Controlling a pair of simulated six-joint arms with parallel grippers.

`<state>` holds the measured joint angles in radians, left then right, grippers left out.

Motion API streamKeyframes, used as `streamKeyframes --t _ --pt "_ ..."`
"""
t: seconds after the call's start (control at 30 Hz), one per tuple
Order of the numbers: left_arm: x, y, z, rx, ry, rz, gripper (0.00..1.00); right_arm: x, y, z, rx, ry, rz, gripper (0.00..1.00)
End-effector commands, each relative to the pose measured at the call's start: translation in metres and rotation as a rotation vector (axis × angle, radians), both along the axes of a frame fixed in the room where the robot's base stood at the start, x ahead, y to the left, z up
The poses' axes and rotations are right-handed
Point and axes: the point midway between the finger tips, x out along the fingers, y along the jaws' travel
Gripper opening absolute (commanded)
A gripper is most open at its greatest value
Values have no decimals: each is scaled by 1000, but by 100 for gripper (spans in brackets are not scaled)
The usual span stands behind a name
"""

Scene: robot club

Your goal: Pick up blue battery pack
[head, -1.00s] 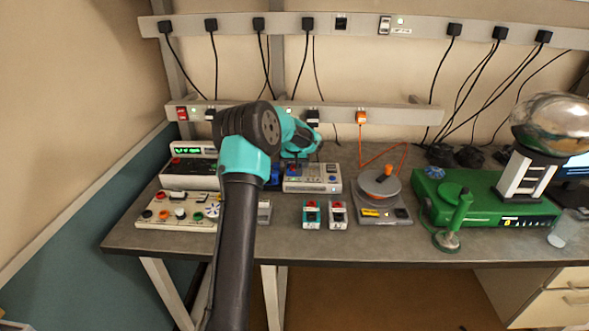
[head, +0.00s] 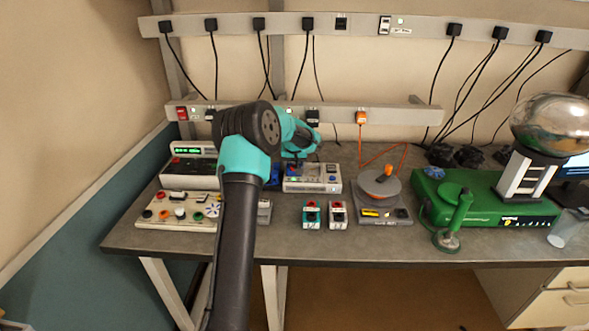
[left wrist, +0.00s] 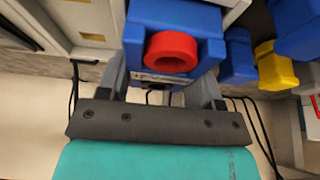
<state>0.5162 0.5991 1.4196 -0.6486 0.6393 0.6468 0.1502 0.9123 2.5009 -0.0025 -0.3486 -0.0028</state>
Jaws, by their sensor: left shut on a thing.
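The blue battery pack (left wrist: 175,17) is at the top centre of the left wrist view, a blue block with a red ring (left wrist: 171,51) facing the camera. My left gripper (left wrist: 163,72) has one grey finger on each side of it and is shut on it. In the head view my left gripper (head: 296,156) is over the back of a light grey device (head: 313,184) with buttons. There the pack is mostly hidden by the gripper. I cannot tell whether it touches the device. My right gripper is not in view.
More blue blocks, one with a yellow part (left wrist: 275,66), are close on the right in the left wrist view. A switch panel (head: 160,210) is at the left of the bench, and a turntable device (head: 385,213) and green machine (head: 500,200) at the right.

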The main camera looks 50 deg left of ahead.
Motion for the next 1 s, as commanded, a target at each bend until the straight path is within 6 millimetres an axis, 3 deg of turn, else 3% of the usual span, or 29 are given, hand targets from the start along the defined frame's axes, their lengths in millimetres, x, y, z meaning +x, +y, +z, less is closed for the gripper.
streamKeyframes --t 0.1,0.37,0.77,1.0 --pt "0 0 1 1 -1 0 21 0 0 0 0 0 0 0" --pt "0 0 4 1 -1 0 21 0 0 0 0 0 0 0" --pt "1 0 39 3 -3 1 21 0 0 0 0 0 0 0" --pt "-14 -16 38 2 0 -1 21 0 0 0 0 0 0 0"
